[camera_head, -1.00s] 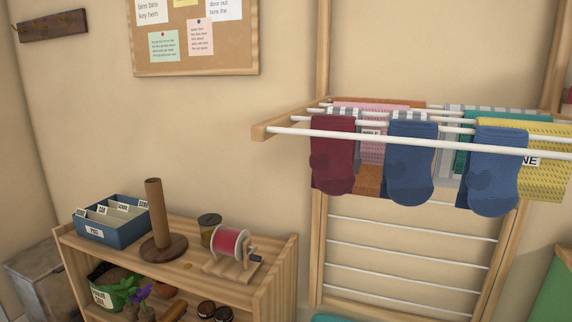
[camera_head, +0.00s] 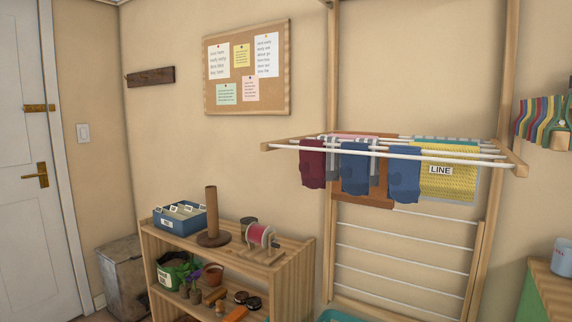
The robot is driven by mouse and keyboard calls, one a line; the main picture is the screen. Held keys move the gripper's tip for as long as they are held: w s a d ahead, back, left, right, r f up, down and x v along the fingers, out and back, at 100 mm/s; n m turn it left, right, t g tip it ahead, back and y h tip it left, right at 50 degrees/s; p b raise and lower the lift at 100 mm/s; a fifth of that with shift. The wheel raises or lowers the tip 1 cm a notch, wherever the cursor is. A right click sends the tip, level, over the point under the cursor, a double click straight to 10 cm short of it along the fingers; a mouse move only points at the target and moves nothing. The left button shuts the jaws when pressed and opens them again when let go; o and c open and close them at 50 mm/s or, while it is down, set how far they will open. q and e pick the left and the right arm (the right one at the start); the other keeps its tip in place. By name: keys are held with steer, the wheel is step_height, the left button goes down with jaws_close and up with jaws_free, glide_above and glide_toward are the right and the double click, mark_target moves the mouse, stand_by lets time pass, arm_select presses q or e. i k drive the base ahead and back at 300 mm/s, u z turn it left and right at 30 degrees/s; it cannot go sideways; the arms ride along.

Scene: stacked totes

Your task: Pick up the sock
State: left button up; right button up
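Socks hang over the front white rods of a wooden wall-mounted drying rack (camera_head: 519,170). A dark red sock (camera_head: 312,166) hangs at the left. A blue sock (camera_head: 354,170) hangs to its right, and another blue sock (camera_head: 404,174) hangs further right. Grey striped cloth shows partly behind them. A yellow patterned cloth (camera_head: 450,184) with a "LINE" label hangs at the right of the rack. Neither of my grippers is in view.
A wooden shelf (camera_head: 292,258) at lower left holds a blue file box (camera_head: 180,223), a brown upright post (camera_head: 211,214) and a red spool (camera_head: 260,235). A grey bin (camera_head: 122,280) stands beside it. A white door (camera_head: 25,150) is at far left. A wooden counter (camera_head: 555,292) is at lower right.

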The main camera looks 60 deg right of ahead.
mark_target(312, 166)
steer(key=z, duration=0.15)
steer(key=i, duration=1.5)
steer(key=z, duration=0.6)
